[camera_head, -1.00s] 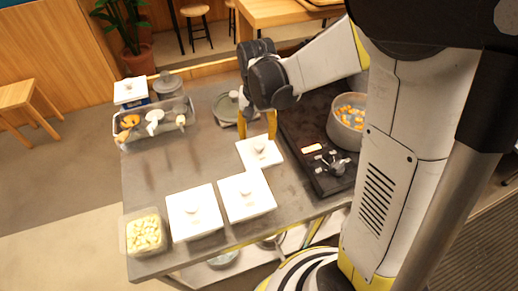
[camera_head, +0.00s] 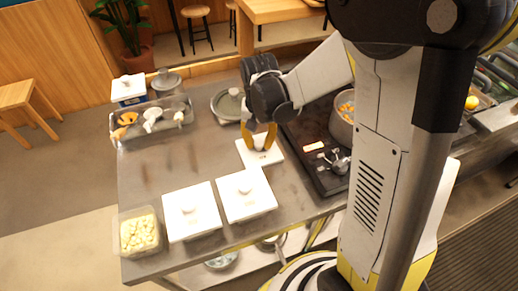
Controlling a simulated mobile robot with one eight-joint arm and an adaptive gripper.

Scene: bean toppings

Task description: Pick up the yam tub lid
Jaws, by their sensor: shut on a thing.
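A white square lid (camera_head: 250,158) with a round knob lies flat on the grey counter, left of the black stove. My gripper (camera_head: 259,144) points down at it with its yellow fingers shut on the lid's knob. The lid looks level; I cannot tell whether it is clear of the counter. An open clear tub (camera_head: 139,233) of pale yellowish cubes stands at the counter's front left corner. Two more tubs with white knobbed lids, one on the left (camera_head: 191,211) and one on the right (camera_head: 245,195), stand beside it.
The black stove (camera_head: 322,163) with a pot of orange pieces (camera_head: 345,110) is to the right. A tray of utensils (camera_head: 152,122), a white-lidded box (camera_head: 129,90) and a grey jar (camera_head: 166,82) stand back left. A round grey lid (camera_head: 229,104) lies behind my gripper. The counter's left middle is clear.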

